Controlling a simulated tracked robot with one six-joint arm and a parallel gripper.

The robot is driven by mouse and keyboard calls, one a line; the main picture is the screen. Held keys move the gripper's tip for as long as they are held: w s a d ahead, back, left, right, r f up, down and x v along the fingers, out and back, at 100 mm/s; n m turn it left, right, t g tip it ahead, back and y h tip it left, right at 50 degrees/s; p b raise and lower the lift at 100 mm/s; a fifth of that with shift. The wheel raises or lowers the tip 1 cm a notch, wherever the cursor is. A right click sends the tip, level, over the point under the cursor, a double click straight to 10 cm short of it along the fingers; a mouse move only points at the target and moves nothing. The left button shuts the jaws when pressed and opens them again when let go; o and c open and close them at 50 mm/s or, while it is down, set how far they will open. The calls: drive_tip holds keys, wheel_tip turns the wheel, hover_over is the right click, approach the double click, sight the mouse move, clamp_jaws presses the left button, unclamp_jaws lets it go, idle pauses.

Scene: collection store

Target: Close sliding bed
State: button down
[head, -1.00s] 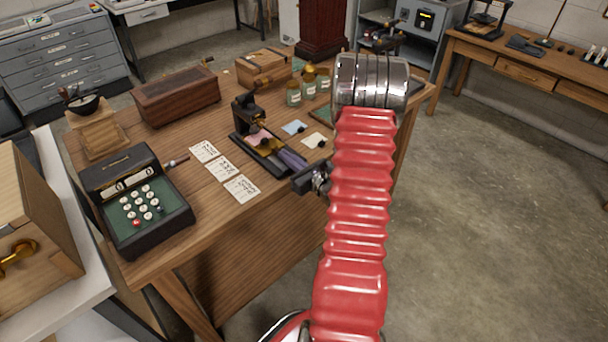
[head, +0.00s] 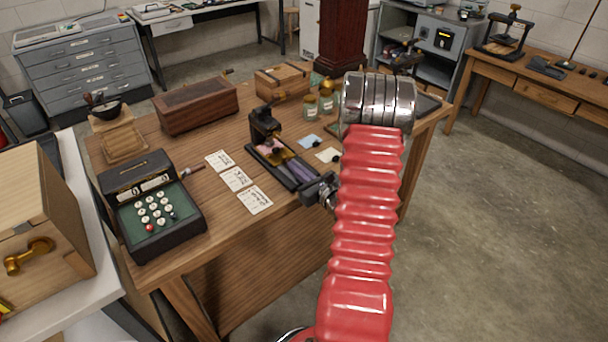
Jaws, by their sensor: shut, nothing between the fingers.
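A small black machine (head: 264,125) with an upright head stands on the wooden table. Its long low sliding bed (head: 279,172) reaches from under the head toward the front right. Purple and yellowish pieces lie along the bed. My gripper (head: 311,195) is shut and empty at the bed's near right end. It looks very close to that end, but I cannot tell whether it touches. My red arm and its metal joint cover the area just right of the gripper.
Three paper cards (head: 237,179) lie left of the bed, with a keyed register (head: 152,205) beyond them. A blue card (head: 310,142) and a pale card (head: 328,155) lie to its right. Jars (head: 311,107), a wooden box (head: 283,82) and a long brown case (head: 196,106) stand behind.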

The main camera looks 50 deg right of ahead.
drive_tip(key=s+a, duration=0.1)
drive_tip(key=s, duration=1.2)
drive_tip(key=shift+s+a+r, duration=0.15)
drive_tip(key=shift+a+r, duration=0.2)
